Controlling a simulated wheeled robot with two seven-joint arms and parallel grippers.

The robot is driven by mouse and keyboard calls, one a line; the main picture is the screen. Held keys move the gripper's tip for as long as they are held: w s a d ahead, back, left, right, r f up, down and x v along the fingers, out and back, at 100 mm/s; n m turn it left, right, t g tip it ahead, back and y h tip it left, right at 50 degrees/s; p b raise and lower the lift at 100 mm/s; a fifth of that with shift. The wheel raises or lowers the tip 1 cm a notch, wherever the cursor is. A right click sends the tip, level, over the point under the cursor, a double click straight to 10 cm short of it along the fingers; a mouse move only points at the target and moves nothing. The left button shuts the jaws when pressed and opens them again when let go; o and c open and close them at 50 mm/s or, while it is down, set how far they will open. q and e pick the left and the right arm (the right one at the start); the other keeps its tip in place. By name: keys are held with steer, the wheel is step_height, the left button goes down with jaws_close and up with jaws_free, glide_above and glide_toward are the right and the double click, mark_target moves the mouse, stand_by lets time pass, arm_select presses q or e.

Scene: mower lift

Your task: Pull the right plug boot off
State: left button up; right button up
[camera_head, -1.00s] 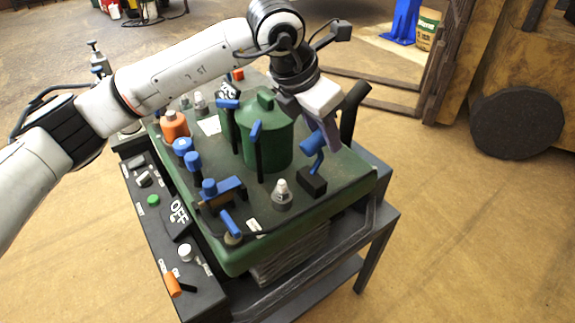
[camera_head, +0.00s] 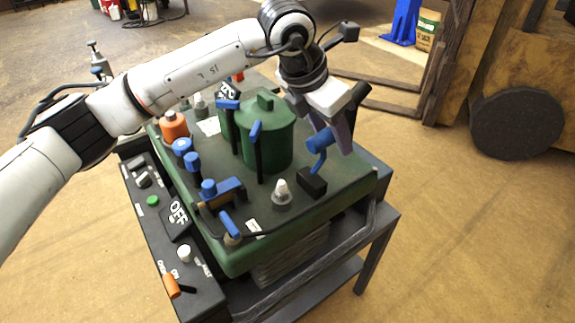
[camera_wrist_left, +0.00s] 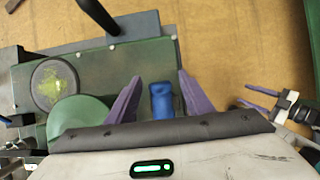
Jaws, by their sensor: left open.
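The blue right plug boot (camera_head: 319,141) stands at the right side of the green mower deck (camera_head: 345,182), above a small black block (camera_head: 312,182). My left gripper (camera_head: 334,143) reaches down over it from above, open. In the left wrist view the blue boot (camera_wrist_left: 162,98) lies between the two spread purple fingers, with a gap on each side. The boot's lower end is hard to make out. My right gripper (camera_wrist_left: 256,100) shows small at the right of the left wrist view, its fingers apart and empty; it is not in the head view.
A green cylinder (camera_head: 268,145) with blue-topped levers stands left of the boot. A spark-plug-like white tip (camera_head: 282,193) stands in front. A control panel (camera_head: 178,222) runs along the left edge. Open floor (camera_head: 470,240) lies to the right.

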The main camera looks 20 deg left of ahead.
arm_select(q)
steer(key=shift+r+p, duration=1.85)
steer(key=shift+r, duration=1.7)
steer(key=shift+s+f, duration=0.1)
steer(key=shift+s, duration=0.05)
